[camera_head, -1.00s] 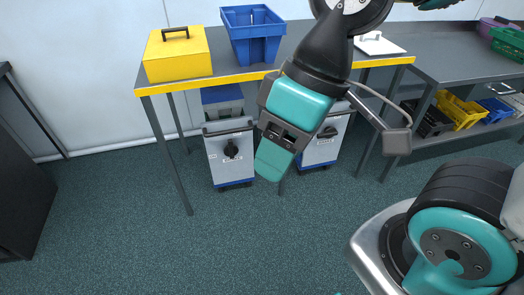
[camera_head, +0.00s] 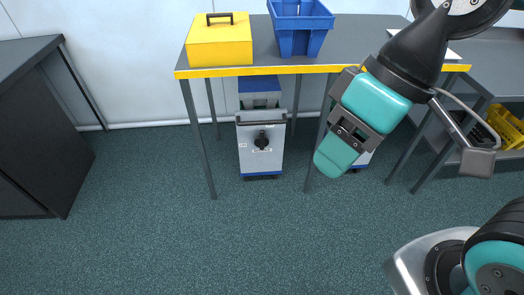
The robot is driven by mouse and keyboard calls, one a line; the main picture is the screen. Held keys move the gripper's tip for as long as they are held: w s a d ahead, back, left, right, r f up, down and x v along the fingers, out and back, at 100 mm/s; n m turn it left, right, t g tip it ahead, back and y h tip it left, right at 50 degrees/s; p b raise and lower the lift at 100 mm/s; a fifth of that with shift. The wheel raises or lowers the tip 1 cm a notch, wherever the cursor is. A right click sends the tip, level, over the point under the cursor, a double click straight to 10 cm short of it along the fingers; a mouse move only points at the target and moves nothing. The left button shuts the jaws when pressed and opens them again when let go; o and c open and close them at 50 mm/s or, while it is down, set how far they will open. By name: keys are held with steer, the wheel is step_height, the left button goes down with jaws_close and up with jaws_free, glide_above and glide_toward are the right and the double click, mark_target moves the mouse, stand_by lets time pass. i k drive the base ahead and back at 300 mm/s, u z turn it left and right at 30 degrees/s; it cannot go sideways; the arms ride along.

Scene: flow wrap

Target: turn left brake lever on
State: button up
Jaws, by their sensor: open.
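A grey-white wheeled cart (camera_head: 257,155) with blue trim stands under the table at centre. A black knob or lever (camera_head: 262,141) is on its front panel, and a dark handle bar (camera_head: 261,118) runs across its top front. I cannot tell which way the lever is set. A second cart (camera_head: 363,159) is mostly hidden behind my arm. My gripper (camera_head: 341,150) is open and empty, in front of the table and to the right of the first cart, apart from it.
A dark table with a yellow edge (camera_head: 330,69) carries a yellow case (camera_head: 219,43) and a blue bin (camera_head: 300,27). A black cabinet (camera_head: 40,140) is at left. A shelf with yellow crates (camera_head: 507,124) is at right. The floor (camera_head: 220,245) in front is clear.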

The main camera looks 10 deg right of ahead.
mark_target(261, 142)
steer(key=u, duration=0.05)
steer(key=k, duration=0.55)
steer(key=u, duration=0.55)
steer(key=i, duration=1.2)
steer(key=u, duration=0.2)
